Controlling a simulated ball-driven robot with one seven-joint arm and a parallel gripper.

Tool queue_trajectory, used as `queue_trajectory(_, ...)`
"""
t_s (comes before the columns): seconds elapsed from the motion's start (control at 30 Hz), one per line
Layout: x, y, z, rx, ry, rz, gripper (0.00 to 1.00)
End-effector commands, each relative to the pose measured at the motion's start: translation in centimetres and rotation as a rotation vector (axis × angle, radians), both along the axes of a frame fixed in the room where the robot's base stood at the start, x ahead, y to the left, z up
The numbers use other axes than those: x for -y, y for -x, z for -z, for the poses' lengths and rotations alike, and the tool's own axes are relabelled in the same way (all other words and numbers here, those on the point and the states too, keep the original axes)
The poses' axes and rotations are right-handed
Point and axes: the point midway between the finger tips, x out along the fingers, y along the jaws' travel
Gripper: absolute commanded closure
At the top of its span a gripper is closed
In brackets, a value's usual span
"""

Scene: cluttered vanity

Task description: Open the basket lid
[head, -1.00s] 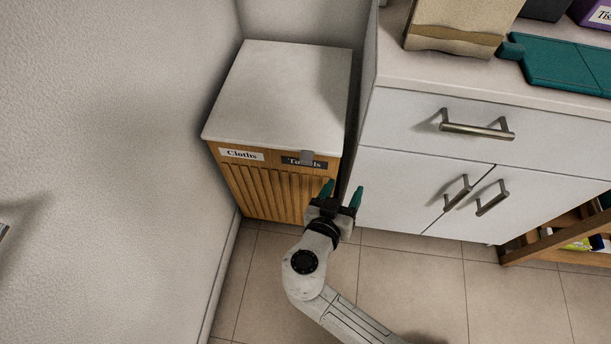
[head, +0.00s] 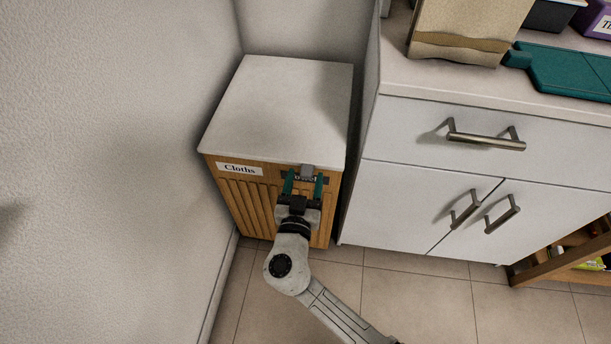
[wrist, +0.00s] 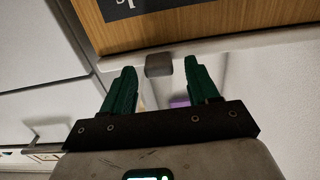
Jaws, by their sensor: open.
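The basket (head: 240,195) is a wooden slatted box with a white lid (head: 285,105), which lies flat and closed on top. A small grey tab (head: 307,171) sticks out at the lid's front edge, right of centre. It also shows in the wrist view (wrist: 159,65). My gripper (head: 304,182) is open, with its green fingers in front of the basket's right half and on either side of the tab. In the wrist view the fingers (wrist: 160,78) point toward the lid edge, with the tab between their tips. I cannot tell whether they touch it.
A "Cloths" label (head: 239,169) is on the basket's left front; the right label is mostly hidden by my gripper. A white cabinet (head: 420,200) with metal handles stands close on the right. A wall (head: 110,150) is on the left. Tiled floor (head: 400,300) lies in front.

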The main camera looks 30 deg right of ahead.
Motion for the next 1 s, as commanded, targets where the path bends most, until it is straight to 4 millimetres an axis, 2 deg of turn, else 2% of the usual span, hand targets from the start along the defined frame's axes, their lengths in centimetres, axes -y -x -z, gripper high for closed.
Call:
queue_trajectory(0.13,0.7,-0.86,-0.05,0.001,0.0,0.002,0.4)
queue_trajectory(0.47,0.82,-1.03,-0.01,0.0,0.0,0.001,0.41)
queue_trajectory(1.0,0.79,-1.01,-0.02,0.0,0.0,0.001,0.93)
